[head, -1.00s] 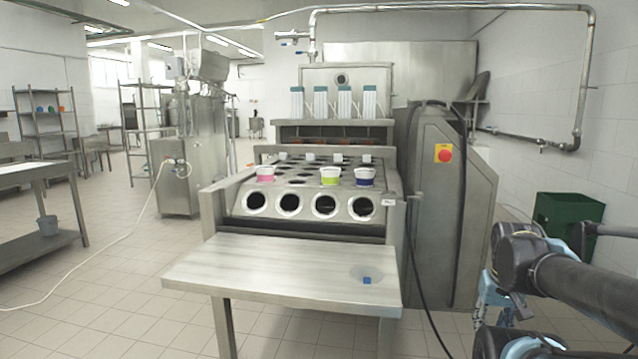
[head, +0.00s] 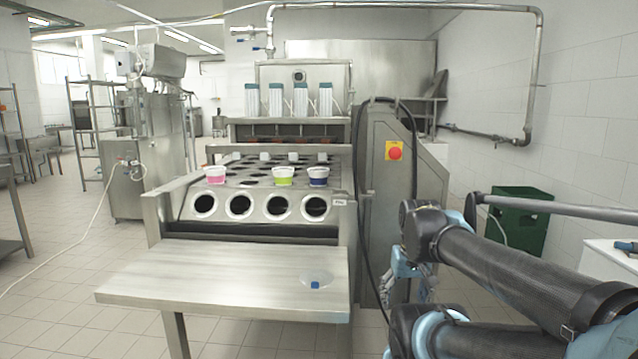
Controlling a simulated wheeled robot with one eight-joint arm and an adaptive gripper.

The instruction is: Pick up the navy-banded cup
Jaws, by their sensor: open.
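The navy-banded cup (head: 318,177) is white with a dark blue-purple band. It sits upright at the right end of the front part of the filler's holed plate (head: 245,182). A green-banded cup (head: 284,175) stands just left of it, and a pink-banded cup (head: 215,175) stands further left. My gripper (head: 403,290) hangs low at the right of the filler, beyond the table's right edge, apart from all the cups. It is open and looks empty; its fingers are small and partly covered by my arm.
A grey cabinet with a red button (head: 395,153) stands right of the filler. A green crate (head: 519,222) is farther right. Open floor lies left.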

